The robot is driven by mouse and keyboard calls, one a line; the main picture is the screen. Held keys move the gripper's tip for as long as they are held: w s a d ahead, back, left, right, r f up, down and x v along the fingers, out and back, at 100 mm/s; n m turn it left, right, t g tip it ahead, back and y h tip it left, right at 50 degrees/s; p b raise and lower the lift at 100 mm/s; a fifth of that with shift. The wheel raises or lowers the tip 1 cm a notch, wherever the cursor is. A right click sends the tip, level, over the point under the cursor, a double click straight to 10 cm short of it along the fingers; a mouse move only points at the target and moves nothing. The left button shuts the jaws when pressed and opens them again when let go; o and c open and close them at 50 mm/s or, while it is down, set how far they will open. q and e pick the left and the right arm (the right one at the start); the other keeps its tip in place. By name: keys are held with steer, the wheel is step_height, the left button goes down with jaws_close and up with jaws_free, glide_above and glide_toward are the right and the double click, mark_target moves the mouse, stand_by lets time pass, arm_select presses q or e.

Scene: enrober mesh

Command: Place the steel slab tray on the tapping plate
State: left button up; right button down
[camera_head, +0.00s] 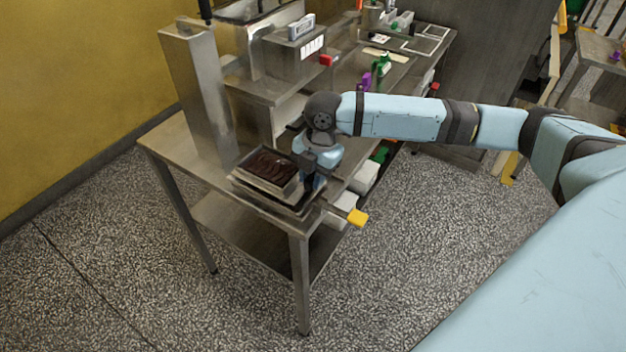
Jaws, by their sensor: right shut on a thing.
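The steel slab tray (262,184), filled with dark brown chocolate, is at the near end of the steel table. My right gripper (306,176) is shut on its right side; the fingertips are partly hidden by the wrist. The tray is over the tapping plate (245,194), a flat metal piece whose edges show below and around it. I cannot tell whether the tray touches the plate or is slightly above it. My left gripper is not in view.
A tall steel column (198,95) stands just behind the tray, with a steel machine (268,85) beside it. A yellow-ended part (357,217) juts out at the table's right side. Purple and green items (383,66) lie farther back. The floor in front is clear.

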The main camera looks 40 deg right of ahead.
steer(key=shift+f, duration=0.65)
steer(key=c, duration=0.9)
jaws_free()
steer(key=shift+f, duration=0.1)
steer(key=shift+c, duration=0.2)
